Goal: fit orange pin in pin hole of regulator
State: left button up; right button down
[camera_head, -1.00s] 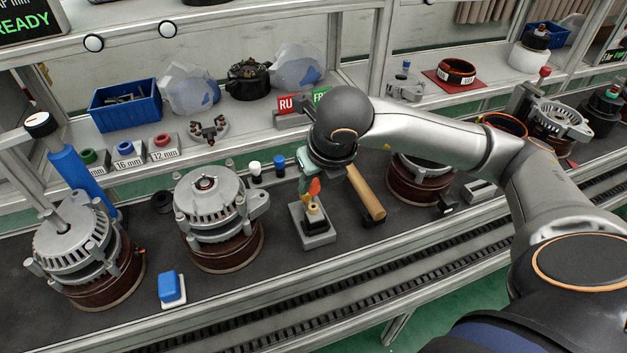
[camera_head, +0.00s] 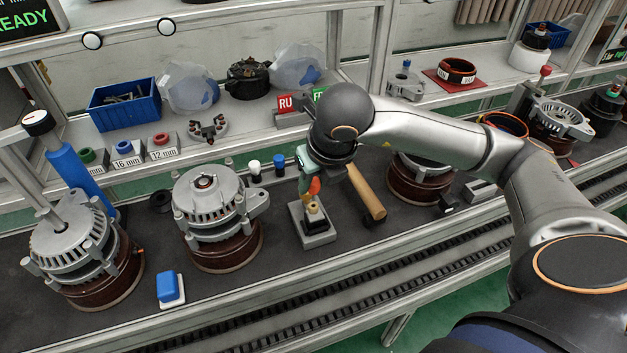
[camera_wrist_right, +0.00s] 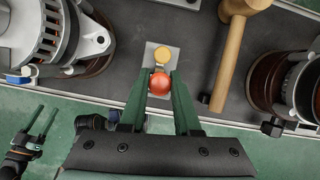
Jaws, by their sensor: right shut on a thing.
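The orange pin (camera_head: 314,187) is upright between the fingers of my right gripper (camera_head: 307,180), which is shut on it. In the right wrist view, its round orange head (camera_wrist_right: 160,83) sits between the green fingers (camera_wrist_right: 161,80). Directly below it in the head view is a small dark part with a cream top, apparently the regulator (camera_head: 314,217), on a grey block (camera_head: 318,239). The pin hole and the pin's lower tip are hidden, so I cannot tell whether they touch. My left gripper (camera_wrist_right: 46,112) is open and empty at the lower left of the right wrist view.
A wooden-handled hammer (camera_head: 367,193) lies close right of the block. An alternator (camera_head: 212,205) stands to the left and another (camera_head: 420,180) to the right. The mat around the block's front is clear.

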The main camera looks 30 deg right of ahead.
jog(key=shift+b, duration=0.55)
dwell(0.9)
jog(key=shift+f+b, duration=0.45)
jog(key=shift+b, duration=0.05)
jog(key=shift+f+b, duration=1.05)
jog(key=shift+b, duration=0.2)
jog(key=c, duration=0.5)
grip_release()
jog(key=shift+c, duration=0.2)
